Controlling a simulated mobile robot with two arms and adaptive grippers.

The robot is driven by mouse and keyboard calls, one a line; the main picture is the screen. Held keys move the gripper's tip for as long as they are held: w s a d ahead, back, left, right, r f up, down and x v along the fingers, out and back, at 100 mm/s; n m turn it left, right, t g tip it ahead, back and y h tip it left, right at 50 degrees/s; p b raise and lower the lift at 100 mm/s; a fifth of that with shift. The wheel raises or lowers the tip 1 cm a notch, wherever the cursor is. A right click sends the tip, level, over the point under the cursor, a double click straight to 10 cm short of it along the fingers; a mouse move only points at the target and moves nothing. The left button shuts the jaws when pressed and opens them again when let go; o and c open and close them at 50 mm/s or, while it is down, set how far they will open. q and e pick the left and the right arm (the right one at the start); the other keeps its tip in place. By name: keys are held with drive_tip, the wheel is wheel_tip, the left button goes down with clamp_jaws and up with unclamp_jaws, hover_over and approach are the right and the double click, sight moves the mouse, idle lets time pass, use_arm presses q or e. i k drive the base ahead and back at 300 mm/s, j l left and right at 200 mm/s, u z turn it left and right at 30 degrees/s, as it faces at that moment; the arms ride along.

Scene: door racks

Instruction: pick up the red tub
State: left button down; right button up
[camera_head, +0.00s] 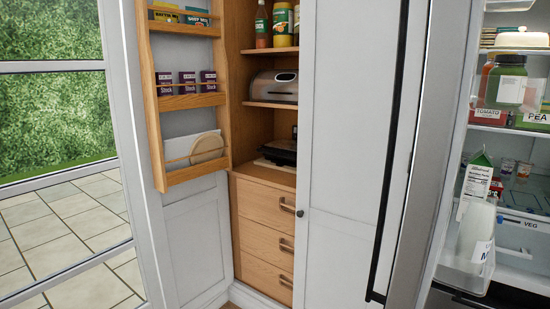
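A small red container with a white label reading TOMATO (488,116) stands on an upper shelf at the right, inside the open fridge. It is the only red tub-like thing I can make out. A jar with a pale label stands behind or beside it, and I cannot tell which. A green container labelled PEA (536,119) is to its right. Neither of my grippers shows in this view.
The fridge holds a milk bottle (475,235) and a carton (476,185) low on its left. A white door (345,150) with a long dark handle (392,150) stands left of it. An open pantry has a wooden door rack (160,110) and drawers (262,232).

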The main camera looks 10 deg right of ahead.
sight(496, 187)
drive_tip(key=i+j, duration=0.65)
drive_tip(key=i+j+z, duration=0.1)
drive_tip(key=z, duration=0.4)
drive_tip(key=j+z, duration=0.15)
drive_tip(key=z, duration=0.3)
drive_tip(key=i+j+z, duration=0.1)
drive_tip(key=j+z, duration=0.15)
drive_tip(key=z, duration=0.95)
drive_tip(key=l+u, duration=0.15)
drive_tip(key=l, duration=0.55)
drive_tip(key=k+l+u, duration=0.2)
drive_tip(key=l, duration=0.5)
drive_tip(key=l+u, duration=0.15)
drive_tip(key=l, duration=0.55)
drive_tip(key=i+l+u, duration=0.15)
drive_tip(key=i+l, duration=0.25)
